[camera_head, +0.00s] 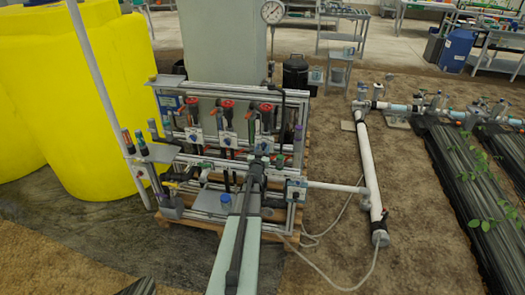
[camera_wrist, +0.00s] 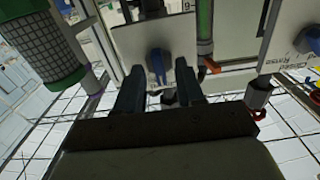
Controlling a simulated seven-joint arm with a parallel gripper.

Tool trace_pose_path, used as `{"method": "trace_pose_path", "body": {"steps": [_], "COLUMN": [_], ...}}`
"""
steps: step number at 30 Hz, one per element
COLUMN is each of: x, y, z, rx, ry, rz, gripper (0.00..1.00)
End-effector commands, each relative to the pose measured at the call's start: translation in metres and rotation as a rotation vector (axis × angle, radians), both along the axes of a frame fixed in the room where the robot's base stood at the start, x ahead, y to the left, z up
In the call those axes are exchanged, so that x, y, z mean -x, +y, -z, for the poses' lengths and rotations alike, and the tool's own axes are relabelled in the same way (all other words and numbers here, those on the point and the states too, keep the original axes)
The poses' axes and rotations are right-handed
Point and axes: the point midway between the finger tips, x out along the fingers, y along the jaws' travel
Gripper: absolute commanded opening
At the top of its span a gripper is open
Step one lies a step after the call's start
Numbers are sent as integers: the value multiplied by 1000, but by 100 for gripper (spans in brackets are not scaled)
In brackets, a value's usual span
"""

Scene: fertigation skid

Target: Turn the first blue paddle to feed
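A blue paddle (camera_wrist: 157,62) sits on a pale plate (camera_wrist: 180,42) in the wrist view. My gripper (camera_wrist: 159,72) points up at it with its two dark fingers apart, one on each side of the paddle's lower end. I cannot tell whether either finger touches it. A second blue paddle (camera_wrist: 310,40) shows at the right edge, on a plate with partly readable lettering. In the head view, my arm reaches over the skid's front, and several white valve plates (camera_head: 229,141) stand in a row behind it. The paddle at my gripper is too small or hidden there.
A green-and-grey mesh cylinder (camera_wrist: 40,45) stands close on the left in the wrist view. A green tube (camera_wrist: 205,22) and an orange-tipped part (camera_wrist: 211,66) lie just right of the fingers. Red handwheels (camera_head: 227,104) line the skid's top. A white pipe (camera_head: 368,165) runs at right.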

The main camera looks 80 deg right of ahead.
Motion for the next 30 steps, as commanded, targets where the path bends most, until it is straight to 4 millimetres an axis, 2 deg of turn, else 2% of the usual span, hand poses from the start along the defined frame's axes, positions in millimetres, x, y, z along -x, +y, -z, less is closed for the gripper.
{"method": "trace_pose_path", "body": {"steps": [5, 17, 30], "x": [0, 0, 0], "y": [0, 0, 1], "z": [0, 0, 0], "rx": [0, 0, 0], "ry": [0, 0, 27], "rz": [0, 0, 0], "gripper": [38, 0, 0]}}
